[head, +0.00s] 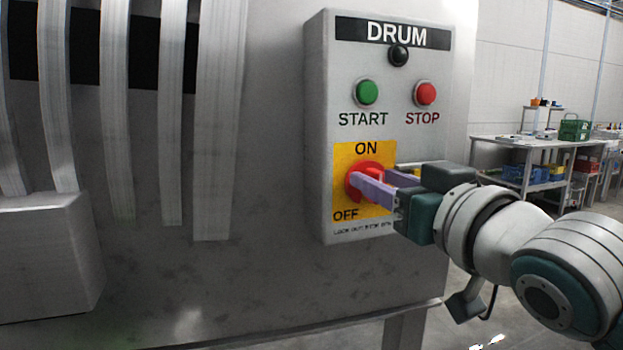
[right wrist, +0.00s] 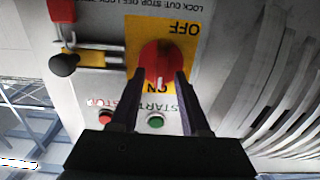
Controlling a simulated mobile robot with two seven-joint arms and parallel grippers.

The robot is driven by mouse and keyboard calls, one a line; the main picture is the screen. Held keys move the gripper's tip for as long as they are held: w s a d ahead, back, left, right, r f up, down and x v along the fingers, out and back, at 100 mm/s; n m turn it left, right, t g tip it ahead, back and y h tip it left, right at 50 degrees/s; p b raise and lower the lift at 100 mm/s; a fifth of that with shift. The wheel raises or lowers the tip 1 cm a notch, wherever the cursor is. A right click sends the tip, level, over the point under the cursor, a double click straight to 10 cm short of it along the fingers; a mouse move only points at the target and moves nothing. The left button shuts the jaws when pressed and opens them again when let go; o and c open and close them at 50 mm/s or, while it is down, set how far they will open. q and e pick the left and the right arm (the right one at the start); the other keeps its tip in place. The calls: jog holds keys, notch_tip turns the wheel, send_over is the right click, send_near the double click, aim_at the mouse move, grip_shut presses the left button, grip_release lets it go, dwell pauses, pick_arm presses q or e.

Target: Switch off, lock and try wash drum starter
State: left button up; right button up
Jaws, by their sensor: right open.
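The grey DRUM starter box (head: 318,130) stands on the machine's side. It has a green START button (head: 366,92), a red STOP button (head: 426,94) and a yellow ON/OFF plate (head: 343,156). The red rotary switch (right wrist: 157,57) sits on that plate; its white mark points toward ON in the upside-down right wrist view. My right gripper (right wrist: 157,80) is open, with one finger on each side of the switch; contact is unclear. In the head view, the fingers partly hide the switch. My left gripper is not in view.
In the right wrist view, a metal bar with a black knob (right wrist: 64,65) and a red item (right wrist: 62,10), perhaps a padlock, are beside the plate. Pale strips (head: 218,120) hang at left. A workbench (head: 530,145) with crates stands at back right.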

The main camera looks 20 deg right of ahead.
grip_shut()
dwell(0.3)
dwell(0.3)
